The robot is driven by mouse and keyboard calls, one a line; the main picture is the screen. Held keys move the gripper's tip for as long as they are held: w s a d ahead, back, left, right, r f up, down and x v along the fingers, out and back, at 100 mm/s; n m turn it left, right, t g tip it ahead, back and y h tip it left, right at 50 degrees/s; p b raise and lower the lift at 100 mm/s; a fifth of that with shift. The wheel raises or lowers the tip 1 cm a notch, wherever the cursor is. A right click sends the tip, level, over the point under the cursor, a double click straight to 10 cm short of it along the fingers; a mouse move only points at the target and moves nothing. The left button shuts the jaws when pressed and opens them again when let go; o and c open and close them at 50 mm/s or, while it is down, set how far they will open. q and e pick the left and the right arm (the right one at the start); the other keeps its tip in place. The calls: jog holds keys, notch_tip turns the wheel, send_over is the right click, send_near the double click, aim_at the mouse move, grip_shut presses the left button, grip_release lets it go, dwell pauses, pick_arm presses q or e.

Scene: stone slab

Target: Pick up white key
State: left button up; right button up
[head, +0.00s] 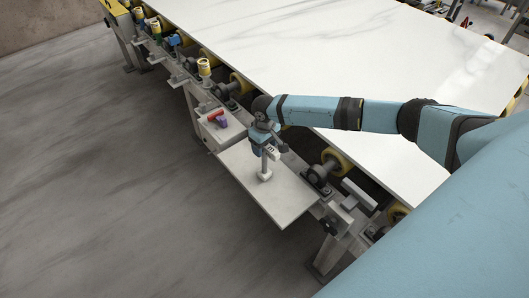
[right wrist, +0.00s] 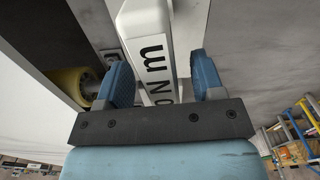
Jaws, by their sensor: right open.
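The white key (head: 266,166) is a pale, block-like piece with dark lettering, over the light flat side plate (head: 285,205) in the head view. My right gripper (head: 268,146) is at its upper part. In the right wrist view the white key (right wrist: 148,42) runs between the two blue fingers of my right gripper (right wrist: 160,72), with black letters facing the camera. The fingers are open, with a visible gap on the right side. Part of the key is hidden behind the gripper base. My left gripper is not in view.
A large white marble slab (head: 380,55) lies on a roller conveyor just behind my right arm. Red and purple small items (head: 217,118) lie on a smaller plate to the left. Yellow rollers (head: 337,160) line the conveyor edge. Open floor (head: 90,190) is at the left.

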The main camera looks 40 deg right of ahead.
dwell(0.3)
grip_shut()
dwell(0.3)
